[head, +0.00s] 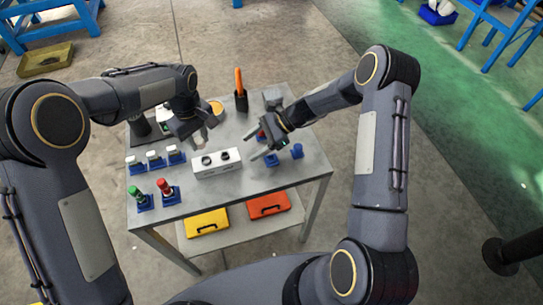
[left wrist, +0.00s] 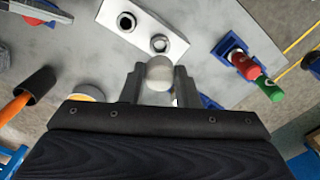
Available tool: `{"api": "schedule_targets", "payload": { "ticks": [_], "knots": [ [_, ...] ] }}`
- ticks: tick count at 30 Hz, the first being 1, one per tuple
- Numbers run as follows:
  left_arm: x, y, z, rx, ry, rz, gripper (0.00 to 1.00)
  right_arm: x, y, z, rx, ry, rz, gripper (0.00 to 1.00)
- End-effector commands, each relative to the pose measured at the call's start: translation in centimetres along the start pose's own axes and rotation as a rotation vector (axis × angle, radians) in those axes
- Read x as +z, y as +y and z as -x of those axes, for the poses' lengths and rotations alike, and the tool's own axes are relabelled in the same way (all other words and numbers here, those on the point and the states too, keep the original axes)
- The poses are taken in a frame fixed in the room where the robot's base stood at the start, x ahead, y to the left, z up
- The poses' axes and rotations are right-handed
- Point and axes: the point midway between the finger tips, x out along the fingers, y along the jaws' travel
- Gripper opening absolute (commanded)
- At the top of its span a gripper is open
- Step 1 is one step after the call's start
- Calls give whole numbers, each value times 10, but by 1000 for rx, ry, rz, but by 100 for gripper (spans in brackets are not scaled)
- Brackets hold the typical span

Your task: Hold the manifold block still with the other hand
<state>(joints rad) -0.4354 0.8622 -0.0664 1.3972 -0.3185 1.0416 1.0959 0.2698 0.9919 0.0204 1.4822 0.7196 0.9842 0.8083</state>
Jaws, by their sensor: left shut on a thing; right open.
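The white manifold block (head: 217,168) stands at the middle of the grey table, with two dark ring-shaped ports on top. It also shows in the left wrist view (left wrist: 140,20). My left gripper (head: 200,138) is just behind the block, above the table, shut on a pale rounded part (left wrist: 160,70). That part's lower end is hidden between the fingers (left wrist: 158,82). My right gripper (head: 253,147) is open to the right of the block, its fingers pointing at the block's right end. They look apart from it.
Small white-topped parts in blue holders (head: 155,161) stand at the left. A green part (head: 136,196) and a red part (head: 164,187) stand front left. Blue pieces (head: 297,151) lie right of the block. A black cup with an orange-handled tool (head: 240,98) stands behind.

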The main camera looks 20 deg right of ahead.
Motion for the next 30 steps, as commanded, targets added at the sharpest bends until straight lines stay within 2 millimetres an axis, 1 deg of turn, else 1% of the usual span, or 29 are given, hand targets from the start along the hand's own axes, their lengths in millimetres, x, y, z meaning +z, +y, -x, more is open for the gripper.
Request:
{"api": "schedule_targets", "payload": {
  "ticks": [1,6,12,18,26,30],
  "knots": [
    [0,0,0,0,0,0,2,0,1,-9,4,-1,0,65],
    [0,0,0,0,0,0,2,0,1,-33,4,-1,-1,65],
    [0,0,0,0,0,0,2,0,0,-54,1,0,1,65],
    [0,0,0,0,0,0,2,0,0,-62,1,0,0,65],
    [0,0,0,0,0,0,2,0,0,-63,0,1,1,65],
    [0,0,0,0,0,0,2,0,0,-63,0,1,1,48]
  ]
}}
